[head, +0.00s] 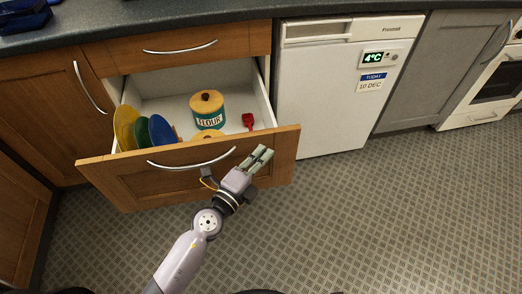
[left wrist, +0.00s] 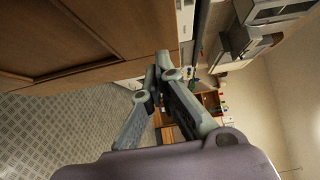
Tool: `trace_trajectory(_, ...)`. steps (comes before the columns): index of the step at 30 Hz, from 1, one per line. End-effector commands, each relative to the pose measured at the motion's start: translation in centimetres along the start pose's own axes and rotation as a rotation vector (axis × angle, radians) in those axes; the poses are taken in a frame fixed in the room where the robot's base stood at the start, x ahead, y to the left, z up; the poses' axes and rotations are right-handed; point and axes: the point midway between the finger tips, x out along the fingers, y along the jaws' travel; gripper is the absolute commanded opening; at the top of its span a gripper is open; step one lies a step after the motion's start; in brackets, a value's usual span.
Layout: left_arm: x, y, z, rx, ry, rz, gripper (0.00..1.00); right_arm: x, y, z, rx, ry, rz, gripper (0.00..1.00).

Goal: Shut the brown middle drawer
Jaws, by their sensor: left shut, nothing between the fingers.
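The brown middle drawer (head: 118,182) is pulled out from the cabinet in the head view, under a closed top drawer. Its front has a curved silver handle (head: 190,164). Inside stand a flour canister (head: 207,109), several coloured plates (head: 126,128) and a small red item (head: 248,121). My left gripper (head: 262,156) is shut and empty at the right part of the drawer front, right of the handle. I cannot tell whether it touches the front. In the left wrist view the shut fingers (left wrist: 163,68) are beside the brown drawer panel (left wrist: 60,40). My right gripper is not in view.
A white fridge (head: 335,95) stands right of the drawer, with a grey cabinet (head: 420,75) and a white oven (head: 485,95) farther right. A dark countertop (head: 160,14) runs above. The patterned floor (head: 390,220) in front is clear.

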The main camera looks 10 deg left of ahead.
Motion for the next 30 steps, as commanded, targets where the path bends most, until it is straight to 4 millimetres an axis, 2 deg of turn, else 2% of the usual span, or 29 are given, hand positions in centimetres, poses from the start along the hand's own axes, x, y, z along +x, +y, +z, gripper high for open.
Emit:
trace_trajectory(4,0.6,0.0,0.7,0.0,0.0,0.0,0.0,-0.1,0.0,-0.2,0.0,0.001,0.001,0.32)
trace_trajectory(20,1.0,0.0,1.1,-0.001,-0.001,0.0,0.0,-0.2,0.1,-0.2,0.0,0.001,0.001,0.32)
trace_trajectory(26,2.3,-0.1,2.4,0.001,-0.002,-0.001,0.0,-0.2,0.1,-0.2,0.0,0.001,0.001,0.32)
trace_trajectory(30,3.9,-0.1,4.1,0.002,-0.003,-0.002,0.0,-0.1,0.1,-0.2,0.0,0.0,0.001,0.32)
